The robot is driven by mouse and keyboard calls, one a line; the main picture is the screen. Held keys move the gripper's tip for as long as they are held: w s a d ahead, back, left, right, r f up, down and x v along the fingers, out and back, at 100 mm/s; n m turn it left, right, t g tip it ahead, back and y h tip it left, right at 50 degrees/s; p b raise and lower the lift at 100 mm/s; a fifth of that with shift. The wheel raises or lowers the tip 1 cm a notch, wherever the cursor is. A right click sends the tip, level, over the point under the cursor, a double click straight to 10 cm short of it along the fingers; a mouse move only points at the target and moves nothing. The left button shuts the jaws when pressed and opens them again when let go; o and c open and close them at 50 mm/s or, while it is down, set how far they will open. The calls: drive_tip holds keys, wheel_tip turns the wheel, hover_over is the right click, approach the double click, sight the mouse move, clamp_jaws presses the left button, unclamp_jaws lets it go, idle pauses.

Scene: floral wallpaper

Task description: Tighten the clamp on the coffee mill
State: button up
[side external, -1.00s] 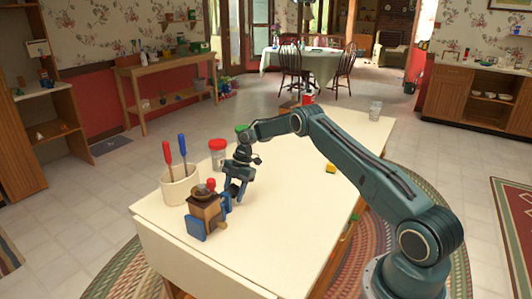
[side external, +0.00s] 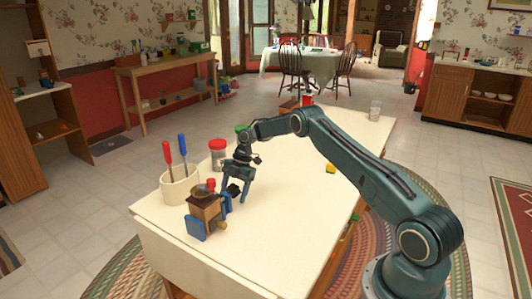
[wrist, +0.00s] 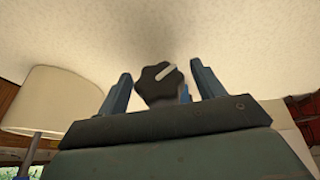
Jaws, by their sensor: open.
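The coffee mill (side external: 206,208) stands near the table's front left corner in the side view, with a brown body and blue clamp parts (side external: 195,228). A black lobed clamp knob (side external: 234,188) is beside it; in the wrist view the knob (wrist: 158,86) shows a white pointer line. My gripper (side external: 233,198) points down over the knob. In the wrist view my gripper (wrist: 158,72) is open, one blue finger on each side of the knob, with a visible gap at the left finger.
A cream crock (side external: 180,187) holding red-handled and blue-handled tools stands left of the mill; it also shows in the wrist view (wrist: 55,100). A red-lidded jar (side external: 218,156) stands behind my gripper. A yellow block (side external: 330,168) lies on the otherwise largely clear table to the right.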

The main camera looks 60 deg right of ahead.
drive_tip(key=v, duration=0.7)
drive_tip(key=shift+r, duration=0.2)
drive_tip(key=c, duration=0.3)
drive_tip(key=shift+s+f+m+y, duration=0.3)
drive_tip(key=shift+s+m+y, duration=0.2)
drive_tip(key=shift+s+m, duration=0.45)
drive_tip(key=m+t+y, duration=0.3)
drive_tip(key=m+t, duration=0.7)
drive_tip(key=m, duration=1.4)
approach(239, 188)
drive_tip(key=a, duration=0.2)
drive_tip(key=a+f, duration=0.1)
drive_tip(key=shift+w+a, duration=0.1)
drive_tip(key=shift+a, duration=0.3)
drive_tip(key=m+t+h, duration=0.1)
drive_tip(key=m, duration=0.1)
drive_tip(key=s+d+m+h, duration=0.1)
drive_tip(key=m, duration=0.1)
drive_tip(key=d+m+t, duration=0.1)
drive_tip(key=m, duration=0.2)
drive_tip(key=shift+s+d+f+t+h, duration=0.2)
drive_tip(key=shift+s+f+t+h, duration=0.1)
drive_tip(key=shift+h, duration=0.1)
